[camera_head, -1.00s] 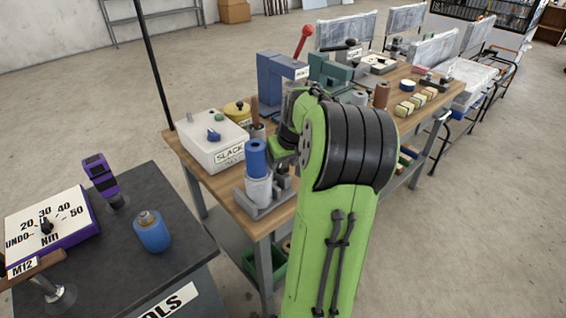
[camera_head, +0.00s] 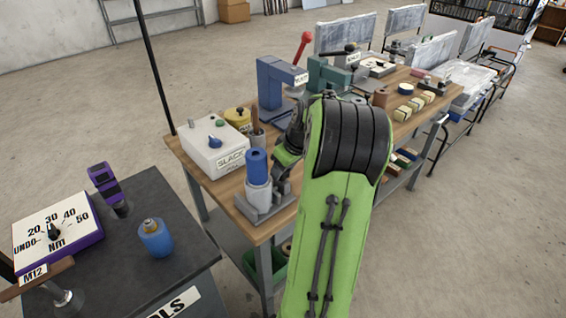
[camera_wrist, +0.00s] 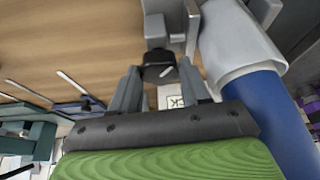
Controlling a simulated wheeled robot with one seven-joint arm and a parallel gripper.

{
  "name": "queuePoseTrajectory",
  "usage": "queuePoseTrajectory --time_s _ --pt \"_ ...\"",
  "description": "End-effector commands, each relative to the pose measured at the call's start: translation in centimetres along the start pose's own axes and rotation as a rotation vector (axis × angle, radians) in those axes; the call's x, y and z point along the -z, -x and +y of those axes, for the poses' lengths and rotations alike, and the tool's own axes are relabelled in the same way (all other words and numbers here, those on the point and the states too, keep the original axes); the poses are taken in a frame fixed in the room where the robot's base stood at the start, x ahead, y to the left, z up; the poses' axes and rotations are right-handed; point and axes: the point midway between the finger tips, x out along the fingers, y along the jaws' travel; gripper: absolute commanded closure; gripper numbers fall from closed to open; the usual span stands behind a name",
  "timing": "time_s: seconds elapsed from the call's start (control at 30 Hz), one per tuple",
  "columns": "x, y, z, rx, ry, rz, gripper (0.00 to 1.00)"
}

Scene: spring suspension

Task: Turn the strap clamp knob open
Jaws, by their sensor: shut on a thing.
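In the wrist view, the black strap clamp knob (camera_wrist: 159,69) sits between the two grey fingers of my gripper (camera_wrist: 157,77), which is shut on it. The knob is on a grey clamp fixture (camera_wrist: 155,27), beside a blue and white cylinder (camera_wrist: 235,40). In the head view, the fixture's grey base (camera_head: 266,208) stands at the near bench corner, with the upright blue and white cylinder (camera_head: 257,168) on it. My arm covers much of the fixture's right side there. The knob and my fingertips cannot be made out in the head view.
A white box marked SLACK (camera_head: 207,152) stands left of the fixture. A blue press frame (camera_head: 272,80) and other fixtures stand behind it. A dark tool cart (camera_head: 190,245) is at left, bearing a torque dial box (camera_head: 82,238) and a blue bottle (camera_head: 155,240).

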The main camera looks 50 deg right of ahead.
Motion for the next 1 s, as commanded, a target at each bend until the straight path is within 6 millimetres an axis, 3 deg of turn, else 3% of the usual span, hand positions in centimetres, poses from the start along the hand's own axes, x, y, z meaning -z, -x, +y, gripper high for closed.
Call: queuePoseTrajectory --time_s 0.5,1.0 --pt "0.13 0.18 0.36 0.182 0.431 -0.002 0.84" --pt "0.16 -0.02 0.51 0.270 0.648 -0.001 0.84"
